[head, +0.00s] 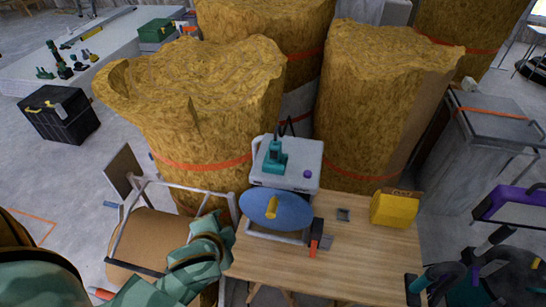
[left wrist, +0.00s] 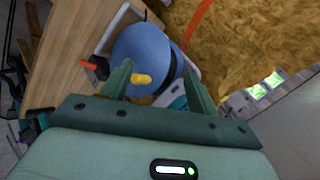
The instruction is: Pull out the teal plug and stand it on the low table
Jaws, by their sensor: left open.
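A teal plug (head: 274,157) stands upright on top of a grey-white box (head: 302,176); its lower end is hidden. A blue oval panel (head: 290,211) with a yellow handle (head: 271,207) lies in front of the box. The low wooden table (head: 365,260) is beneath them. My left gripper (head: 218,224) is left of the blue panel. In the left wrist view my left gripper (left wrist: 158,76) is open and empty, with the yellow handle (left wrist: 142,79) showing between its fingers, apparently beyond them.
A red-tipped dark piece (head: 316,238) stands by the panel. Large straw-coloured bales (head: 210,110) rise behind. The table's front right is clear.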

